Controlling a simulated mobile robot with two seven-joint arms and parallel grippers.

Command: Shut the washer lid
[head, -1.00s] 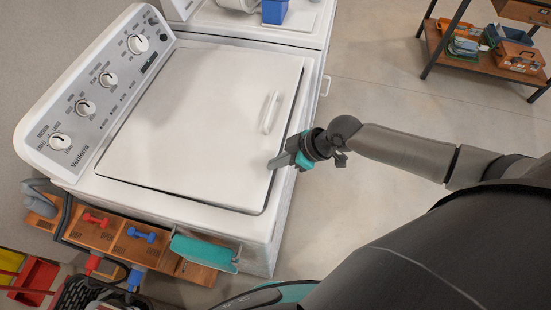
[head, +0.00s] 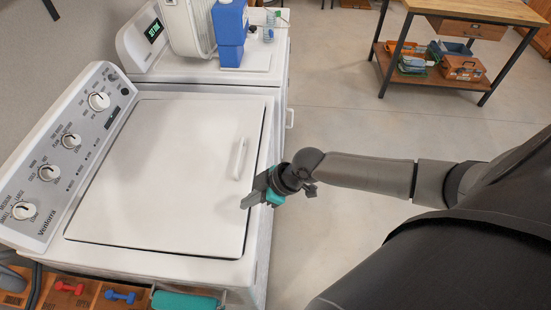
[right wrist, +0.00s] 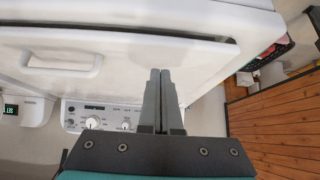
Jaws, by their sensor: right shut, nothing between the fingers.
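The washer (head: 180,262) is white, with a control panel of several knobs (head: 50,172) along its left side. Its white lid (head: 165,165) lies down over the top, with a thin dark gap along its edge. The lid has a pale handle (head: 238,158) near its right edge; lid (right wrist: 130,75) and handle (right wrist: 62,62) also show in the right wrist view. My right gripper (head: 245,202) is shut and empty, by the lid's right edge below the handle. Its closed fingers (right wrist: 159,75) show in front of the lid in the right wrist view. My left gripper is out of view.
A second white machine (head: 190,70) stands behind, carrying a blue jug (head: 230,32) and a white container (head: 188,25). Dumbbells lie on a wooden rack (head: 90,292) at the washer's lower side. A table (head: 470,12) stands back right. Floor right of the washer is clear.

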